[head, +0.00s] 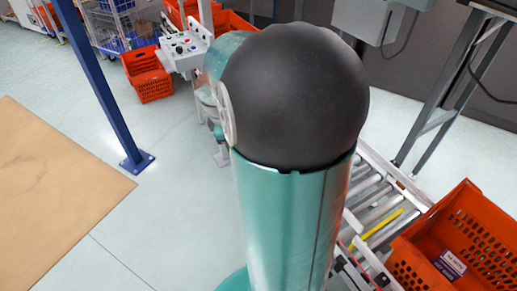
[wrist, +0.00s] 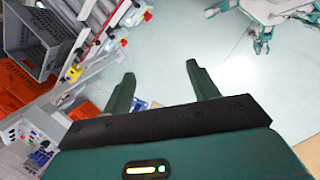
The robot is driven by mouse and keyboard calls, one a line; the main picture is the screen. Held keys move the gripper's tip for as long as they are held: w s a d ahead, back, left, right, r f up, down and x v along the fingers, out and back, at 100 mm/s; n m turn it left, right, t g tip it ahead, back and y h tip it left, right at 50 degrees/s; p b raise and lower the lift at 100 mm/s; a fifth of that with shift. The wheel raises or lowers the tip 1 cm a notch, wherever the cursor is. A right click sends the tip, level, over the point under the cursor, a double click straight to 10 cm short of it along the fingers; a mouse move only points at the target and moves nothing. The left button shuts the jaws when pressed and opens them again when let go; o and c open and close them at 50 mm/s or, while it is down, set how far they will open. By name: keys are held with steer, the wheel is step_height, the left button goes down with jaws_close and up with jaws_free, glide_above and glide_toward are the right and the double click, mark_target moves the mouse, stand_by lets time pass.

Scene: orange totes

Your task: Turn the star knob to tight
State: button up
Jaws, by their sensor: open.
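I cannot make out a star knob for certain in either view. A pale control box (head: 186,50) with small dark, red and blue controls stands at the upper left of the head view, partly behind my arm. A panel with small coloured controls (wrist: 24,134) shows at the lower left of the wrist view, too small to read. My gripper (wrist: 160,70) is open and empty in the wrist view, its two green fingers wide apart above pale floor. It is clear of the panel, which lies off to its left. My arm hides the middle of the head view, and my gripper does not show there.
An orange tote (head: 462,240) stands by a roller conveyor (head: 372,200) at the right. Another orange tote (head: 148,76) sits on the floor near a blue post (head: 97,85). A grey crate (wrist: 38,42) is at the upper left of the wrist view.

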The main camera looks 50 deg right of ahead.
steer(key=s+d+f+n+y, duration=0.2)
steer(key=s+d+f+n, duration=0.3)
steer(key=d+f, duration=0.75)
steer(key=s+d+f+n+y, duration=0.1)
steer(key=s+d+f+n, duration=0.2)
steer(key=s+d+f, duration=0.7)
steer(key=shift+g, duration=0.4)
steer(key=f, duration=0.5)
steer(key=w+f, duration=0.1)
steer(key=f, duration=0.4)
steer(key=w+f, duration=0.1)
steer(key=f, duration=0.5)
steer(key=shift+d, duration=0.4)
steer(key=shift+w, duration=0.1)
steer(key=c, duration=1)
